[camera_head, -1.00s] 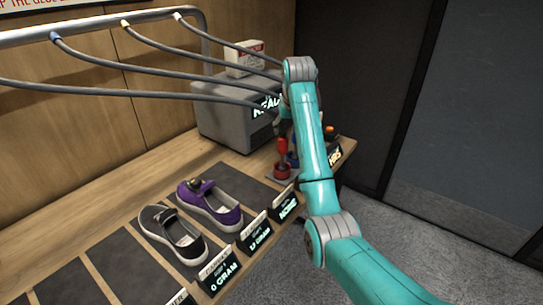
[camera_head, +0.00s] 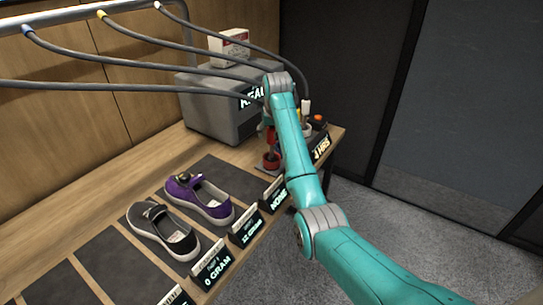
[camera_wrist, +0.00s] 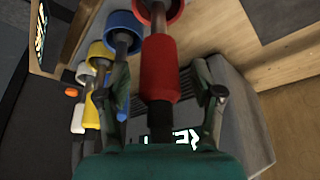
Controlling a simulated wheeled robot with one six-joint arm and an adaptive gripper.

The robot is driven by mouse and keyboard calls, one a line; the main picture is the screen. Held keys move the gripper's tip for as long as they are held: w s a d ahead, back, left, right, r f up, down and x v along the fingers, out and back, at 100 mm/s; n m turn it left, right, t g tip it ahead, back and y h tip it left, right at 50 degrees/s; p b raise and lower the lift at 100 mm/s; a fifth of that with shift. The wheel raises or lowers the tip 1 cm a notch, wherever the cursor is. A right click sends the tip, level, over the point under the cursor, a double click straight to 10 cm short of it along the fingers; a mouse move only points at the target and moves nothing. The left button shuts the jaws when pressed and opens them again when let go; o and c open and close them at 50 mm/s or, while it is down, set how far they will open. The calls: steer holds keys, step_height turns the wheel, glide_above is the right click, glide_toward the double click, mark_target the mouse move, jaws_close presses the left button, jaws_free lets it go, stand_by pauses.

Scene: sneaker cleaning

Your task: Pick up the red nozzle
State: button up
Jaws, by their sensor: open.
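The red nozzle (camera_wrist: 160,68) lies between the two spread fingers of my gripper (camera_wrist: 166,88) in the wrist view. A finger is on each side of it, with a visible gap. The nozzle's far end is in a red ring-shaped holder (camera_wrist: 172,10), and a dark stem runs from its near end. In the head view the red nozzle (camera_head: 270,141) stands upright in its red holder (camera_head: 270,164) near the grey box. My gripper there is mostly hidden by my arm and is hard to make out.
Blue (camera_wrist: 122,40), yellow (camera_wrist: 91,112) and white (camera_wrist: 79,115) nozzles stand beside the red one, the blue one close to a finger. A grey box (camera_head: 215,112) stands behind. Hoses run overhead. Purple (camera_head: 200,195) and black (camera_head: 160,232) sneakers lie on the table.

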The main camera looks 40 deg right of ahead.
steer(key=shift+w+d+f, duration=0.1)
steer(key=shift+w+f, duration=0.1)
steer(key=shift+f, duration=0.25)
jaws_close()
steer(key=shift+r, duration=0.15)
